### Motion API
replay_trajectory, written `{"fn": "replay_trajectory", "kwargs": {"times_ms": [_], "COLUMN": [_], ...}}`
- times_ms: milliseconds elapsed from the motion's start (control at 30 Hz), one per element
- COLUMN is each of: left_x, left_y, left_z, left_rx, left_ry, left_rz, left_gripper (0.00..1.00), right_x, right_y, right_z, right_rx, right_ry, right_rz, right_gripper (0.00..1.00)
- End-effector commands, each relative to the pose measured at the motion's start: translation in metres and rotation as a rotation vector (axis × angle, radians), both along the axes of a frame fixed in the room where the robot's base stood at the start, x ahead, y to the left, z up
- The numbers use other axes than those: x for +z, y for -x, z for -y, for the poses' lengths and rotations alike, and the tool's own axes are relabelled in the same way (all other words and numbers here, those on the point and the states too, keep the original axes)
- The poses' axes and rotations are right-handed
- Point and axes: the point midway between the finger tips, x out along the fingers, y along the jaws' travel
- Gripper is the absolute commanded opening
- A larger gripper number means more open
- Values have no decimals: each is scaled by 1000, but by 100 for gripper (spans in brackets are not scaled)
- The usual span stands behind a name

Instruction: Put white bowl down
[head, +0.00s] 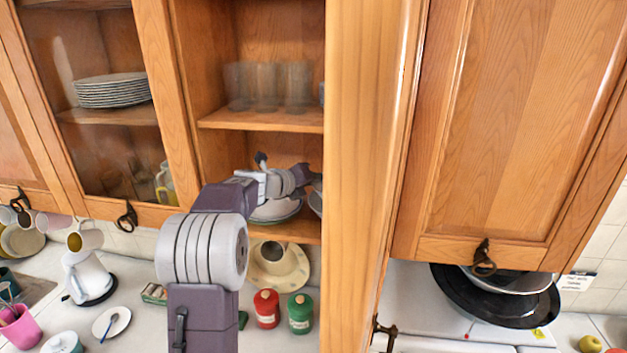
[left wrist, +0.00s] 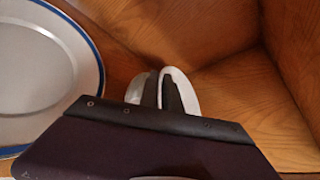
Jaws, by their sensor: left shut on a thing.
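My left gripper (head: 308,180) reaches into the open cupboard compartment, just above its lower shelf. It is shut on the white bowl, of which a pale curved part shows at the fingers in the left wrist view (left wrist: 183,92); my gripper (left wrist: 160,92) hides the rest. In the head view a pale curved edge, likely the bowl (head: 316,204), shows below the gripper at the compartment's right side. I cannot tell whether the bowl touches the shelf. My right gripper is not in view.
A white plate with a blue rim (left wrist: 45,75) lies left of the gripper; dishes (head: 275,211) show on the lower shelf (head: 290,231). Glasses (head: 270,85) stand on the shelf above. A wooden panel (head: 355,180) bounds the compartment's right. Red (head: 266,308) and green (head: 300,312) jars stand below.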

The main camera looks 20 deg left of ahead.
Motion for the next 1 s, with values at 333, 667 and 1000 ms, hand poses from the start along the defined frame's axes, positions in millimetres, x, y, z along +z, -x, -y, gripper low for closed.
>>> {"fn": "replay_trajectory", "kwargs": {"times_ms": [333, 667, 1000], "left_x": [-9, -12, -1], "left_y": [0, 0, 0], "left_z": [0, 0, 0], "left_rx": [0, -1, -1], "left_ry": [0, 0, -1], "left_rz": [1, -1, 1], "left_gripper": [0, 29, 29], "right_x": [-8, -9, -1], "right_y": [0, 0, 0], "right_z": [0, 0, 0], "right_rx": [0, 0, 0], "right_ry": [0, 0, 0], "right_rz": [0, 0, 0], "right_gripper": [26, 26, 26]}}
